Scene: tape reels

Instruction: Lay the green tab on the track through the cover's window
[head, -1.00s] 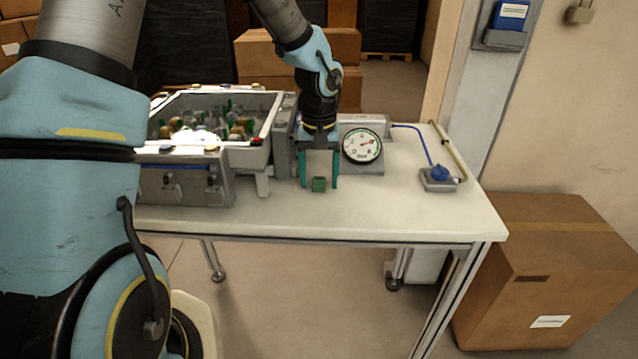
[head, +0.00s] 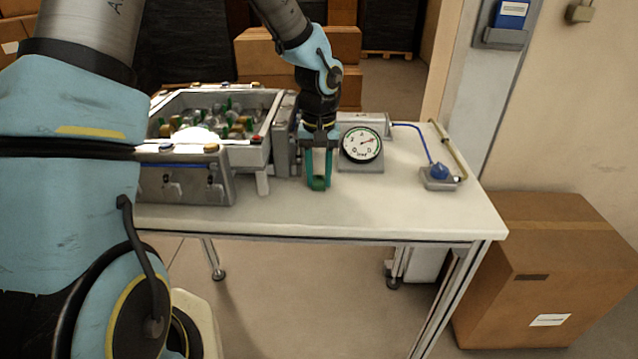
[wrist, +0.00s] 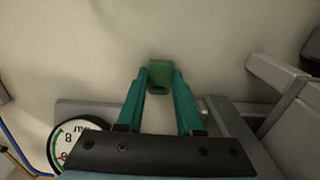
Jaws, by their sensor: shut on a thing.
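The green tab (head: 319,184) is a small dark green block at the tabletop, to the right of the metal box. My gripper (head: 319,180) points down over it, and its two teal fingers are shut on the tab. The wrist view shows the tab (wrist: 160,77) between the fingertips. The box (head: 190,187) at the left has a raised frame with a window-like opening, and several green, brown and clear small parts show inside. I cannot tell which part is the track; part of the box is hidden behind my arm.
A dial gauge (head: 361,146) stands right of my gripper, with a blue hose (head: 413,131) running to a blue-knobbed valve (head: 439,173). The white table's (head: 400,213) front strip is clear. A cardboard box (head: 548,270) stands on the floor at the right.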

